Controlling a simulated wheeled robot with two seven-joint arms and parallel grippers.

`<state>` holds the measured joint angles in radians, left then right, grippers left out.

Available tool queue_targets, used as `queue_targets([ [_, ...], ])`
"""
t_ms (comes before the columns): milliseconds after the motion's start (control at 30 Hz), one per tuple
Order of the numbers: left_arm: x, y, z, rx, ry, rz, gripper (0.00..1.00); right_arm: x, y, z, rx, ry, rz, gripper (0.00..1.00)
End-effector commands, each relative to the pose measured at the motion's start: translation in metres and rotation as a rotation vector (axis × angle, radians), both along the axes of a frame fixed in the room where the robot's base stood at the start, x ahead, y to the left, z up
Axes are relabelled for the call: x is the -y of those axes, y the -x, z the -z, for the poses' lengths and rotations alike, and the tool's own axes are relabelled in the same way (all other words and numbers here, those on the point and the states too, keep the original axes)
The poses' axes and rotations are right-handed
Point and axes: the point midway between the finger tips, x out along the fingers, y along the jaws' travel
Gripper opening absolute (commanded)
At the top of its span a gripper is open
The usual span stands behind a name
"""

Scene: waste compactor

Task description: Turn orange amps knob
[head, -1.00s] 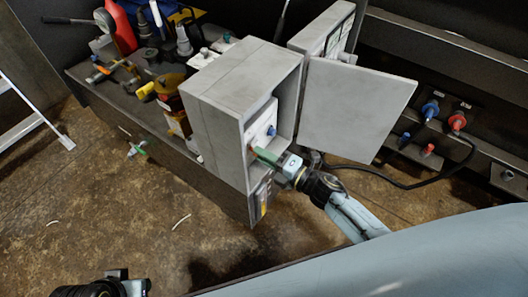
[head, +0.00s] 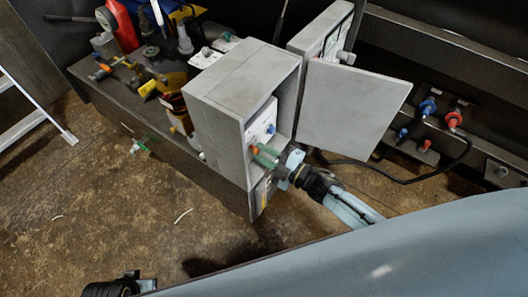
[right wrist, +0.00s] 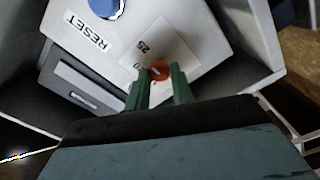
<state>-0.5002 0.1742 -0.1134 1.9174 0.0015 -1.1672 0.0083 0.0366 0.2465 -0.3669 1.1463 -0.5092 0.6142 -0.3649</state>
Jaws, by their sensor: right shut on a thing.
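The small orange amps knob (right wrist: 159,70) sits on a light panel inside an open grey box (head: 215,120). It also shows as an orange spot in the head view (head: 254,150). My right gripper (right wrist: 160,80) has its two green fingers on either side of the knob and is shut on it. In the head view the right gripper (head: 261,153) reaches into the box opening from the lower right. The fingers partly cover the scale by the knob. Part of my left arm's end (head: 120,287) shows at the bottom left; its fingers cannot be made out.
A blue knob (right wrist: 104,8) near the RESET label shares the panel, also seen in the head view (head: 271,129). The box's door (head: 352,110) stands open to the right. Tools clutter the bench at left. Red and blue connectors (head: 454,118) are at right.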

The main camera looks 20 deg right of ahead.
Motion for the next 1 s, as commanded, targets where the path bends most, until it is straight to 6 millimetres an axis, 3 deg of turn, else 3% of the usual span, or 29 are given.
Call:
queue_targets([
  [467, -0.0002, -0.0003, 0.001, 0.001, 0.0, 0.0, 0.36, 0.0004, 0.0005, 0.0009, -0.012, -0.012, 0.001, 0.01],
  [500, -0.0002, -0.0003, 0.001, 0.001, 0.0, 0.0, 0.36, 0.0004, 0.0005, 0.0009, -0.011, -0.011, 0.001, 0.26],
  [633, -0.0001, -0.0003, 0.001, 0.001, 0.0, 0.0, 0.36, 0.0003, 0.0004, 0.0007, -0.011, -0.012, 0.0, 0.43],
  [1000, -0.0002, -0.0009, -0.0005, 0.004, 0.001, 0.0, 0.36, 0.0032, 0.0042, 0.0002, -0.01, -0.011, 0.0, 0.44],
])
